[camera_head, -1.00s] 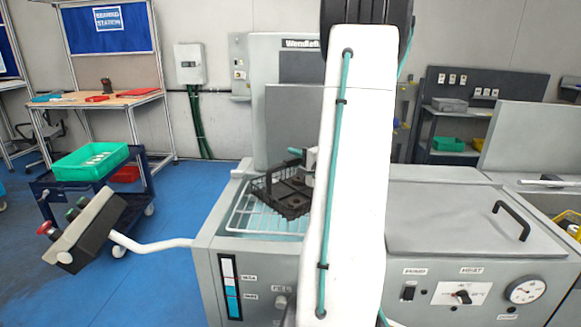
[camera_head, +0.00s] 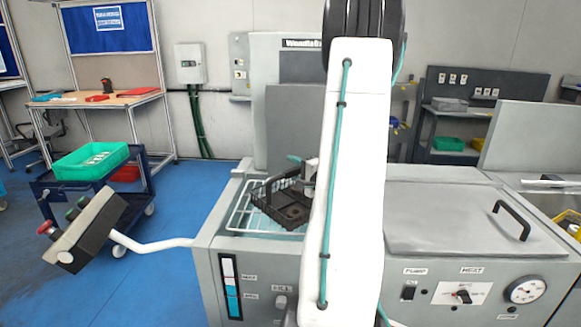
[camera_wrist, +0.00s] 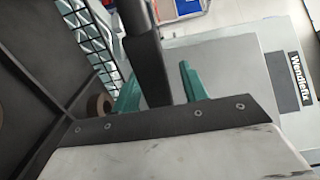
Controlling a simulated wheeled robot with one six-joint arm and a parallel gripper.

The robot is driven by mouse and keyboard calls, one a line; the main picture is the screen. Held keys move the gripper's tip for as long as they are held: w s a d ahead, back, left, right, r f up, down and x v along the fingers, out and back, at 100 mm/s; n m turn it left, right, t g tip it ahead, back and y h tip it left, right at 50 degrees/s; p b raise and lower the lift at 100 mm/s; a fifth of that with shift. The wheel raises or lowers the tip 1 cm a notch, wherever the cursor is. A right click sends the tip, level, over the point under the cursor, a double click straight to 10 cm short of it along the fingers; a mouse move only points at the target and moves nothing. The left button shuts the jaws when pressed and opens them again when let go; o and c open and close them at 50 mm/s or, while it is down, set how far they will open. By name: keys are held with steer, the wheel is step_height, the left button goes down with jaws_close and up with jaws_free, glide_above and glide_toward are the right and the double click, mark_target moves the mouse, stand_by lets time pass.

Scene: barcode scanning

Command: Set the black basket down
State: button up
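The black basket (camera_head: 283,213) is a wire-sided basket with an upright handle, seen at the tank left of my arm in the head view. It sits at or just over the white wire rack (camera_head: 243,218); I cannot tell for sure whether it touches. My gripper (camera_wrist: 158,78) has teal fingers on either side of the basket's dark handle (camera_wrist: 148,60) in the wrist view. A gap shows between the handle and the right finger, so the fingers look open around it. My arm hides the basket's right side in the head view.
The grey machine has a closed lid (camera_head: 450,215) on the right and a raised panel behind the rack. A control box (camera_head: 85,230) on a white arm juts out left. A cart with a green bin (camera_head: 90,161) stands on the blue floor.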

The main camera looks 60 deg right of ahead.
steer(key=v, duration=1.2)
steer(key=shift+r, duration=0.25)
